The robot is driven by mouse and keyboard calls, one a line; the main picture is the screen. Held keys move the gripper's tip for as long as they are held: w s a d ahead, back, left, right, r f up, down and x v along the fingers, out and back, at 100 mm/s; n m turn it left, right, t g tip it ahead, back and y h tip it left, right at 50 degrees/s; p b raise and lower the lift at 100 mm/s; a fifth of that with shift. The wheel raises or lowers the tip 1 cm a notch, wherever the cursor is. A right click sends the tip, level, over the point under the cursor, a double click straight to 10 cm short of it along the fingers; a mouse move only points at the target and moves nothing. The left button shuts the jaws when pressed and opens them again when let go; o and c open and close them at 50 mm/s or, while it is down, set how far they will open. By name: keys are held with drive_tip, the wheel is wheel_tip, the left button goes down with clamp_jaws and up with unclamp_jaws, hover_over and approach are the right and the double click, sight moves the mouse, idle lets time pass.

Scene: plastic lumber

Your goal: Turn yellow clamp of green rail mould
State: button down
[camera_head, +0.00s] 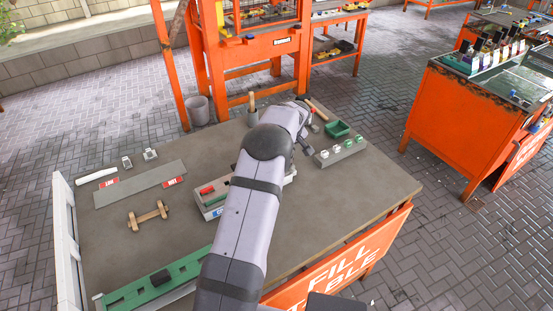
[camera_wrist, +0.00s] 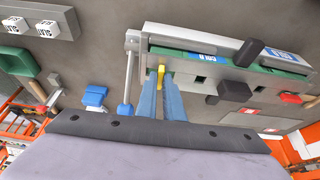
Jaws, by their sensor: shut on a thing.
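The green rail mould shows in the wrist view (camera_wrist: 222,70) as a long grey body with a green strip and blue labels, one reading COLD. A small yellow clamp (camera_wrist: 161,70) stands at its near edge, towards the left end. My gripper (camera_wrist: 163,84) has its two blue fingers together at the yellow clamp, shut on it; the fingers cover its lower part. Black handles and a red one sit further right along the mould. In the head view the mould (camera_head: 213,210) lies mid-table, mostly behind my arm, with its red handle showing. My fingers are hidden there.
A grey block with white cubes (camera_head: 340,151) and a green tray (camera_head: 337,128) stand right of my arm. A grey plate with red labels (camera_head: 140,184) and a wooden dumbbell-shaped piece (camera_head: 149,215) lie left. A green rail with a black block (camera_head: 160,283) lies at the front.

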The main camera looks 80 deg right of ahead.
drive_tip(key=shift+f, duration=0.1)
drive_tip(key=shift+f+n+y+b, duration=0.1)
drive_tip(key=shift+n+y+b, duration=0.2)
drive_tip(key=shift+n+b, duration=0.45)
drive_tip(key=n+t+y, duration=0.1)
drive_tip(key=n, duration=0.2)
drive_tip(key=shift+a+p, duration=0.1)
drive_tip(key=shift+p, duration=0.25)
drive_tip(key=c, duration=1.7)
unclamp_jaws()
drive_tip(key=shift+r, duration=0.2)
